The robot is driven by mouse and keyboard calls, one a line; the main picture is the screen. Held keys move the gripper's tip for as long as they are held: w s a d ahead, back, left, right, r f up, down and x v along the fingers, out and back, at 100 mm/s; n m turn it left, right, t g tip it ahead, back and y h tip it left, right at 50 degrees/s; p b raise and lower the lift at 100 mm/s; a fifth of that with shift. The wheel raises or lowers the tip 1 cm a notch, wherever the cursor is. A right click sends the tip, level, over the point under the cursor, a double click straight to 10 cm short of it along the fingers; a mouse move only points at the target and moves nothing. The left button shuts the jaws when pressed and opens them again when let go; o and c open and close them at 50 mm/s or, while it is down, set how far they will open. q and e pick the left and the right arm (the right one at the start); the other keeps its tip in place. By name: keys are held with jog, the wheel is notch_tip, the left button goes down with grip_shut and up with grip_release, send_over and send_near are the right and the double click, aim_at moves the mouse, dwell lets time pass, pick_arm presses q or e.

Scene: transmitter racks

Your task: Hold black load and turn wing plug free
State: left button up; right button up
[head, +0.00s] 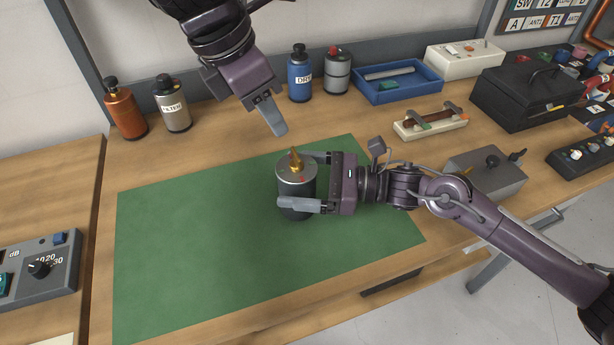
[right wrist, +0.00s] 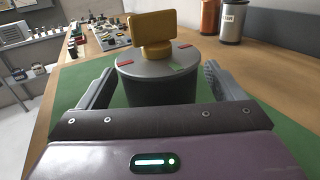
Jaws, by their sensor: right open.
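The black load (head: 296,188) is a dark upright cylinder with a grey top, standing on the green mat. The brass wing plug (head: 295,160) stands up from the middle of its top; it also shows large in the right wrist view (right wrist: 151,30). Red and green marks lie on the top around the plug. My right gripper (head: 300,180) is open, with one finger on each side of the load; the right wrist view shows gaps beside the load (right wrist: 160,88). My left gripper (head: 273,122) is above and left of the plug, pointing down, clear of it. Its finger opening is hidden.
The green mat (head: 190,250) is bare around the load. Behind it stand an orange bottle (head: 126,112), a filter bottle (head: 172,108), a blue bottle (head: 300,78), a grey bottle (head: 336,75) and a blue tray (head: 420,88). A grey box (head: 487,176) sits right.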

aim_at(296, 153)
jog(key=c, duration=1.3)
jog(key=shift+c, duration=0.2)
pick_arm(q)
jog(key=shift+c, duration=1)
jog(key=w+d+r+n+g+y, duration=0.2)
jog(key=d+r+n+y, duration=0.15)
jog(key=n, duration=1.25)
notch_tip(296, 153, down, 13)
jog(key=shift+s+d+r, duration=0.1)
